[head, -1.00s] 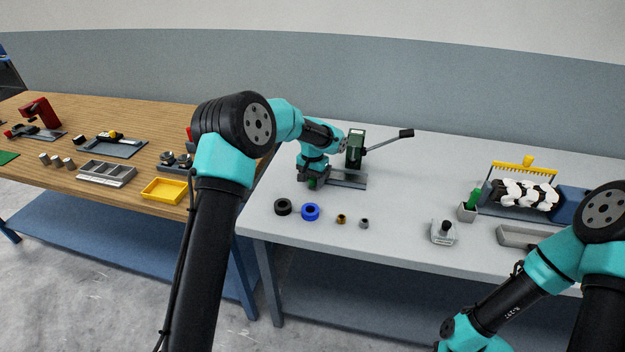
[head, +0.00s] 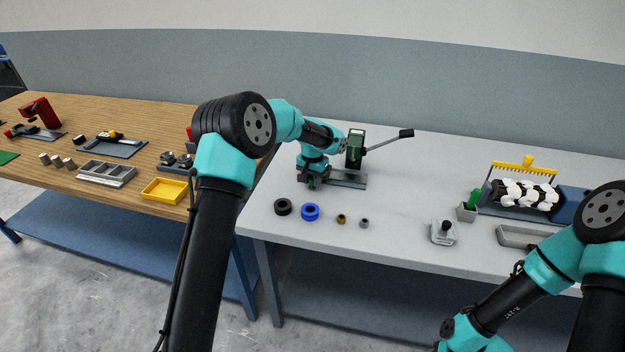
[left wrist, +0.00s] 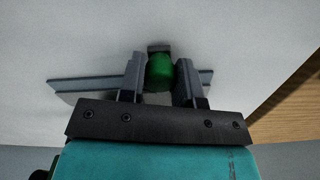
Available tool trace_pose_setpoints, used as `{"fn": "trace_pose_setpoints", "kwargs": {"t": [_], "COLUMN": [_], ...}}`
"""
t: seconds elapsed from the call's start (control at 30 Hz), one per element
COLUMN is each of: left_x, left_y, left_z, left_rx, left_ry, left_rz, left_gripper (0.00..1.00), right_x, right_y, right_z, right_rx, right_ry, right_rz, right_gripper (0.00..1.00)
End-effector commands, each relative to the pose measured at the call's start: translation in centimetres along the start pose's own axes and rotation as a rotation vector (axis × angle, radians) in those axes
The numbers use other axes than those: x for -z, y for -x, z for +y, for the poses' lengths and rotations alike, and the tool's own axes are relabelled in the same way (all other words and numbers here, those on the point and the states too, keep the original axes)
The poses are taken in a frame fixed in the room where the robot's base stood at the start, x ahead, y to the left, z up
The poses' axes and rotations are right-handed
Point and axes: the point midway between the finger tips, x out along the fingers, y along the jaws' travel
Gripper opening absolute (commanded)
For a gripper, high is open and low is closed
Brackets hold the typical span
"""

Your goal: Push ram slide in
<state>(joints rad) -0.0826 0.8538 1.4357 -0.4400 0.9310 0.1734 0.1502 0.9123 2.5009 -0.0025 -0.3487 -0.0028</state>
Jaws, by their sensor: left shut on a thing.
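The ram press stands towards the back of the grey table, with a dark green upright head (head: 356,147), a flat grey base (head: 350,182) and a long lever with a black end (head: 406,133). My left gripper (head: 312,182) is low at the left end of the base, shut on a green knob, which I take to be the ram slide's. In the left wrist view the green knob (left wrist: 160,72) sits between the two grey fingers of the left gripper (left wrist: 160,82). The fingers hide part of the slide. My right gripper is not in view; only its arm shows at lower right.
In front of the press lie a black ring (head: 283,207), a blue ring (head: 310,212), a brass bushing (head: 341,218) and a small grey bushing (head: 364,223). A yellow-combed fixture (head: 525,165) stands at the right. The table's middle is clear. A wooden table (head: 130,175) adjoins at left.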

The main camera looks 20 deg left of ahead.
Motion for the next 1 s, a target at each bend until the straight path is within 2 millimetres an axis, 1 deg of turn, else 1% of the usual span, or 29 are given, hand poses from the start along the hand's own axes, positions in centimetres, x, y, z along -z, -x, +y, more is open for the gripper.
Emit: {"fn": "trace_pose_setpoints", "kwargs": {"t": [0.17, 0.27, 0.37, 0.53, 0.6, 0.67, 0.77, 1.0], "left_x": [0.1, 0.6, 1.2, 2.4, 2.8, 3.1, 3.2, 3.3], "left_y": [0.0, 0.1, 0.1, 0.1, 0.1, 0.1, 0.1, 0.1], "left_z": [0.5, 1.9, 4.2, 8.9, 10.4, 11.3, 12.0, 12.2], "left_rx": [0.0, 0.0, 0.0, 0.0, 0.0, 0.0, 0.0, -0.001], "left_ry": [-0.001, -0.003, -0.005, -0.006, -0.003, -0.003, -0.001, -0.001], "left_rz": [0.001, 0.001, 0.002, 0.002, 0.002, 0.002, 0.002, 0.003], "left_gripper": [0.0, 0.0, 0.0, 0.0, 0.0, 0.0, 0.0, 0.0], "right_x": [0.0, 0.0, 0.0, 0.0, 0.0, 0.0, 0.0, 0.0], "right_y": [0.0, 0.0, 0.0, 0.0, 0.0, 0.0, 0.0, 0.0], "right_z": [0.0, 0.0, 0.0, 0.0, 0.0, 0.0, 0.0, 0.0], "right_rx": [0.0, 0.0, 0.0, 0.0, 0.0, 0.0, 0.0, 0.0], "right_ry": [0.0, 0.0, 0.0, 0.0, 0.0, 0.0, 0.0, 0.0], "right_rz": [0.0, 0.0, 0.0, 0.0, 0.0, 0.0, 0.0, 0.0], "right_gripper": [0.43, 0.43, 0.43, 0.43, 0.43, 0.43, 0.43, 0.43]}}
